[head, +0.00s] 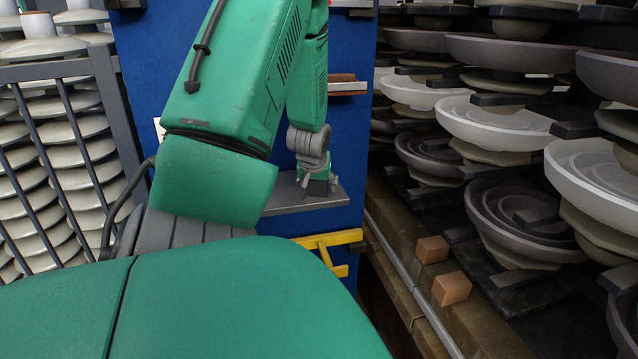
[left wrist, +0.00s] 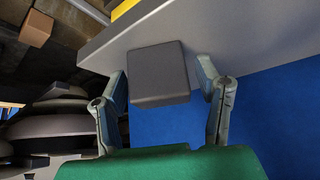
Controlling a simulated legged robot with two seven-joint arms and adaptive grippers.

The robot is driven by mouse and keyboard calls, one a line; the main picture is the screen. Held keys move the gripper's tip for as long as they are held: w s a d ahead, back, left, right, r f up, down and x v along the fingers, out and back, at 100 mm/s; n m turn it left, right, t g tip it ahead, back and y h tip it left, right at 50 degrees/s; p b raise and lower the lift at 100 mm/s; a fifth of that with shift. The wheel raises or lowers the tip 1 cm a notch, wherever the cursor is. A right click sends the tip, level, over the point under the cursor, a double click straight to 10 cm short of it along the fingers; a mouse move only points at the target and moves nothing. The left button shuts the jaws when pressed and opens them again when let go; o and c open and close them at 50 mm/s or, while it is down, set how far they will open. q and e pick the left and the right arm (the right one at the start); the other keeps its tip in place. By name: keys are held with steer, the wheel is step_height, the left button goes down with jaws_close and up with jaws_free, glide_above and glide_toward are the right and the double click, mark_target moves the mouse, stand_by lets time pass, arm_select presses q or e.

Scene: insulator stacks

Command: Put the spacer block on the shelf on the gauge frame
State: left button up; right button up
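The spacer block (left wrist: 158,75), a dark grey block, rests on the grey shelf (left wrist: 235,30) at its edge in the left wrist view. My left gripper (left wrist: 162,80) is open, with one finger on each side of the block. A gap shows at the right finger; the left finger is closer, and contact cannot be told. In the head view the gripper (head: 318,186) is at the shelf (head: 335,198) on the blue panel, and the block cannot be made out there. A yellow frame (head: 330,241), seemingly the gauge frame, sticks out below the shelf. My right gripper is not in view.
Two tan blocks (head: 432,249) (head: 451,288) lie on a ledge at the right. Large stacked insulator discs (head: 500,125) fill the right side. A grey rack (head: 60,150) with more discs stands left. A higher shelf (head: 348,90) holds a brown piece.

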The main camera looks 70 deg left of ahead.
arm_select(q)
steer(key=shift+r, duration=0.1)
steer(key=shift+d+r, duration=0.15)
steer(key=shift+r, duration=0.1)
steer(key=v, duration=1.1)
steer(key=w+d+f+m+h, duration=0.1)
steer(key=w+d+f+m, duration=0.35)
steer(key=d+f, duration=0.55)
steer(key=w+d+f+m+h, duration=0.1)
steer(key=w+d+f+m, duration=0.35)
steer(key=d+f, duration=0.5)
steer(key=s+d+f+m+h, duration=0.1)
steer(key=s+d+f, duration=0.3)
steer(key=d, duration=0.3)
steer(key=s+d+f+m+g+h, duration=0.1)
steer(key=s+d+f, duration=0.4)
steer(key=d, duration=0.2)
steer(key=s+d+f+m+g+h, duration=0.1)
steer(key=s+d+f+m, duration=0.1)
steer(key=s+d+f, duration=0.2)
steer(key=d, duration=0.3)
steer(key=shift+s+d+f+h, duration=0.25)
steer(key=shift+h, duration=0.15)
steer(key=shift+a, duration=0.1)
